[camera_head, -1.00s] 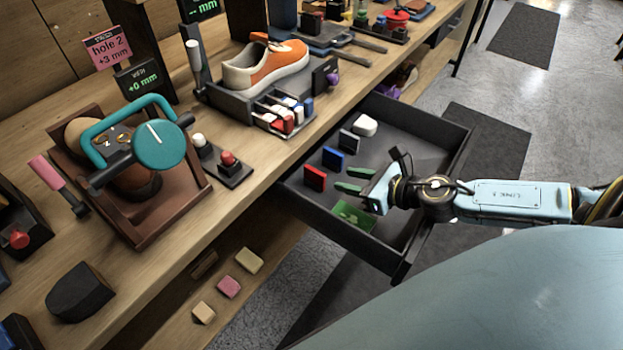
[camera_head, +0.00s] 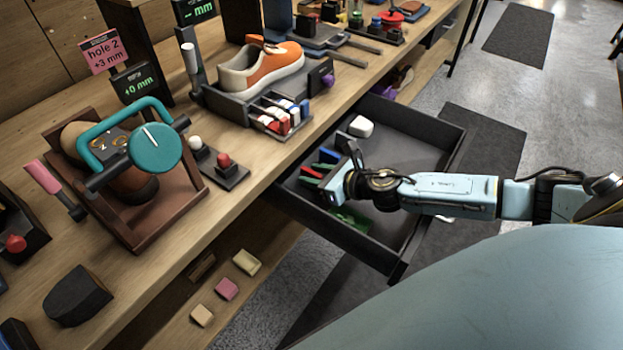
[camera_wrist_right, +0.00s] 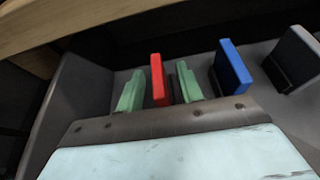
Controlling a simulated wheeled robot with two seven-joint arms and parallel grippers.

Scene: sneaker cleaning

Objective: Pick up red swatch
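The red swatch (camera_head: 312,172) stands upright in the open drawer. It shows as a narrow red edge in the right wrist view (camera_wrist_right: 157,80). My right gripper (camera_head: 318,174) reaches into the drawer with its green fingers on either side of the red swatch. In the right wrist view the gripper (camera_wrist_right: 159,88) is open, with a gap left of the swatch and the right finger very close to it. I cannot tell whether that finger touches. My left gripper is not in view.
A blue swatch (camera_wrist_right: 233,66) stands just right of the right finger, with a grey one (camera_wrist_right: 293,60) beyond. A white block (camera_head: 361,126) and a green piece (camera_head: 350,220) are in the drawer (camera_head: 455,153). The workbench (camera_head: 225,200) edge is close on the left.

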